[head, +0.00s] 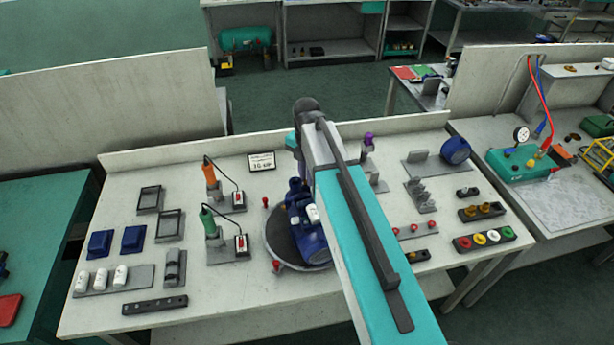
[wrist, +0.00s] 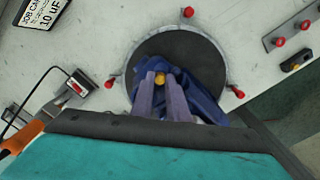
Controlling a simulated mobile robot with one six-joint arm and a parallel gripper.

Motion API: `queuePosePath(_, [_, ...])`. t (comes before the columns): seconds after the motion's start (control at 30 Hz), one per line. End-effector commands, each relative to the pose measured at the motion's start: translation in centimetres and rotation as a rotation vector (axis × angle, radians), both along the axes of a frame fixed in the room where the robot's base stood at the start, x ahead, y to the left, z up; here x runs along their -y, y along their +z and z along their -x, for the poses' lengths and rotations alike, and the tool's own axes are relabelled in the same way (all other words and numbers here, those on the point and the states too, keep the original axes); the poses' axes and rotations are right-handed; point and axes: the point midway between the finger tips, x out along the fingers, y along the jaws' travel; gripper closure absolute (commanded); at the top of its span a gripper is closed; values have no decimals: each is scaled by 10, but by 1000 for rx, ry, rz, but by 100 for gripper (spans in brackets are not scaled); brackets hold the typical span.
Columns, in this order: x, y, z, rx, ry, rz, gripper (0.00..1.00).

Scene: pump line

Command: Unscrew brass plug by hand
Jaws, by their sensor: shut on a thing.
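The brass plug (wrist: 160,78) shows as a small yellow round piece on the blue pump (wrist: 200,88) in the wrist view. My gripper (wrist: 160,86) reaches over the pump, and its two fingers are shut on the plug. The pump also shows in the head view (head: 312,245), partly behind my arm. It sits on a dark round turntable (wrist: 150,48). In the head view my arm hides the gripper's fingertips and the plug. I cannot tell how far the plug is out of its hole.
Red knobs stand around the turntable's edge. An orange-handled tool (head: 209,173) and a green-handled tool (head: 208,222) stand in holders to the left. A tray of coloured caps (head: 485,239) lies to the right. Bare bench shows between them.

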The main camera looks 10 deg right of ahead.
Motion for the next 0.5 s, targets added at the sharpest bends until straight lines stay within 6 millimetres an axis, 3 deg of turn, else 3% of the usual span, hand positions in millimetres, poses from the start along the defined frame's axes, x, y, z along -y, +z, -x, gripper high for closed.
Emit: queuePosePath(0.5, [2, -3, 7, -18, 68, 5, 100])
